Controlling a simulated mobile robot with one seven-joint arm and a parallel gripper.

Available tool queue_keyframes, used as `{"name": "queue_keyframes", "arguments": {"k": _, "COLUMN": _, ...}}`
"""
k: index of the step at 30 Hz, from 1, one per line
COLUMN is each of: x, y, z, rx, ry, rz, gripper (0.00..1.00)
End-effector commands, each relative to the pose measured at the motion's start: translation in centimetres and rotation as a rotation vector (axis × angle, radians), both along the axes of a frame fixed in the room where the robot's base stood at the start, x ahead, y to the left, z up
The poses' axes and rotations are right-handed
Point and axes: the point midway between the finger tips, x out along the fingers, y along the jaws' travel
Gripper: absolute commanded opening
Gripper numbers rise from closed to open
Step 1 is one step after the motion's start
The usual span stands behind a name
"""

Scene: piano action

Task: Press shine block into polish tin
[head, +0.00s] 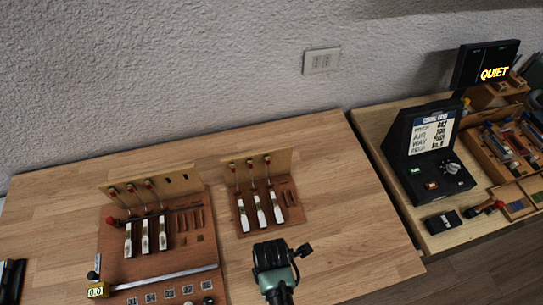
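I cannot make out a shine block or a polish tin for sure in the head view. The end of my arm, with my gripper (273,257), shows as a dark and green shape at the bottom centre, over the wooden table in front of the smaller piano-action board. Its fingers cannot be made out, so I cannot tell whether it is open or shut, or whether it holds anything.
A larger piano-action board (116,240) is at left and a smaller one (287,214) is at centre. The wooden table (350,215) is clear to its right. On the right bench stand a black case (404,143), a small black box (442,221), a red-and-black tool (484,208) and wooden trays (489,163).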

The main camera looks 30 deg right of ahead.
Motion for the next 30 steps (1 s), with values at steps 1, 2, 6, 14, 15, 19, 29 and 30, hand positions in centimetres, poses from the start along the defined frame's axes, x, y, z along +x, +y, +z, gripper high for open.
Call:
{"name": "queue_keyframes", "arguments": {"k": 1, "x": 0.01, "y": 0.00, "z": -0.07, "rx": 0.000, "ry": 0.000, "rz": 0.000, "gripper": 0.00}}
{"name": "queue_keyframes", "arguments": {"k": 2, "x": 0.01, "y": 0.00, "z": -0.10, "rx": 0.000, "ry": 0.000, "rz": 0.000, "gripper": 0.00}}
{"name": "queue_keyframes", "arguments": {"k": 6, "x": 0.02, "y": 0.00, "z": -0.28, "rx": 0.000, "ry": 0.000, "rz": 0.000, "gripper": 0.00}}
{"name": "queue_keyframes", "arguments": {"k": 14, "x": 0.03, "y": -0.01, "z": -0.58, "rx": 0.000, "ry": -0.001, "rz": 0.000, "gripper": 0.00}}
{"name": "queue_keyframes", "arguments": {"k": 15, "x": 0.03, "y": -0.01, "z": -0.63, "rx": 0.000, "ry": -0.001, "rz": 0.000, "gripper": 0.00}}
{"name": "queue_keyframes", "arguments": {"k": 19, "x": 0.03, "y": -0.01, "z": -0.79, "rx": 0.000, "ry": -0.001, "rz": 0.000, "gripper": 0.00}}
{"name": "queue_keyframes", "arguments": {"k": 29, "x": 0.03, "y": -0.01, "z": -0.98, "rx": 0.000, "ry": -0.001, "rz": 0.000, "gripper": 0.00}}
{"name": "queue_keyframes", "arguments": {"k": 30, "x": 0.02, "y": 0.00, "z": -0.98, "rx": 0.000, "ry": 0.000, "rz": 0.000, "gripper": 0.00}}
